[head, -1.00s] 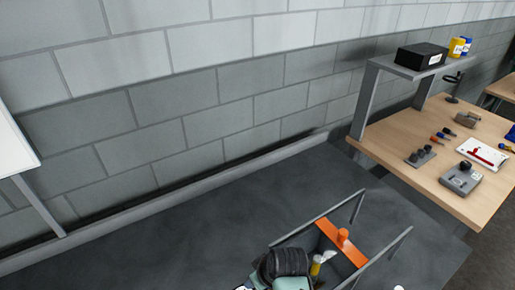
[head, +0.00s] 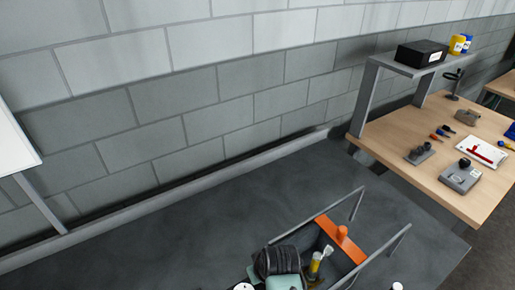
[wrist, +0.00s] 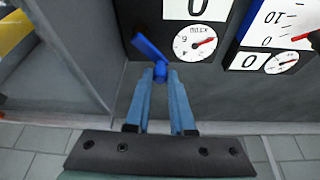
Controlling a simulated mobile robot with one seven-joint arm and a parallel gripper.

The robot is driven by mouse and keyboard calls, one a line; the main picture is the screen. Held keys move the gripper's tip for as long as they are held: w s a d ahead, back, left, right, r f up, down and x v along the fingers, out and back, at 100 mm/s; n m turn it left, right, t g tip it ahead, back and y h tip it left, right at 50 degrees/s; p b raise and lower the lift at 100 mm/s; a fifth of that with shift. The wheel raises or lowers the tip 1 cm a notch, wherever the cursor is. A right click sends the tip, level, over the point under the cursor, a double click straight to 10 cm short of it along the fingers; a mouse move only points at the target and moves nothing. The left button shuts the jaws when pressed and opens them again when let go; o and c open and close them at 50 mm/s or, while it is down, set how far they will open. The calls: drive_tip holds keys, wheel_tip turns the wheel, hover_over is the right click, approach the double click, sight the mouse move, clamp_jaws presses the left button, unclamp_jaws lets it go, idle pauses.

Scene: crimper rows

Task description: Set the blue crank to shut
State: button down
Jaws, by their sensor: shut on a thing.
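The blue crank (wrist: 147,46) shows in the wrist view, just above my fingertips. Its blue arm slants from upper left down to a small hub at the fingertips, in front of a dark grey panel. My gripper (wrist: 163,74) has two long blue fingers that close together at this hub. The fingers are shut on the crank's lower end, and their tips partly hide it. In the head view the crank and the fingers cannot be made out.
A round dial (wrist: 194,43) with a red needle is right of the crank, and another dial (wrist: 282,62) is farther right. A yellow part (wrist: 12,32) is at the upper left. In the head view a wooden bench (head: 415,165) holds tools and a small shelf.

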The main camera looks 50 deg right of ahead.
drive_tip(key=m, duration=0.1)
drive_tip(key=m+h, duration=0.1)
drive_tip(key=m, duration=0.1)
drive_tip(key=d+m, duration=0.1)
drive_tip(key=shift+w+d+g+h+p, duration=0.1)
drive_tip(key=shift+w+g+h+p, duration=0.2)
drive_tip(key=shift+d+m+g+h, duration=0.25)
drive_tip(key=shift+d+m+g, duration=0.05)
drive_tip(key=shift+m, duration=0.7)
drive_tip(key=shift+d+m+g+h, duration=0.25)
drive_tip(key=shift+d+m+g, duration=0.05)
drive_tip(key=shift+m, duration=0.7)
drive_tip(key=c, duration=0.8)
unclamp_jaws()
drive_tip(key=shift+o, duration=0.2)
drive_tip(key=shift+s, duration=0.1)
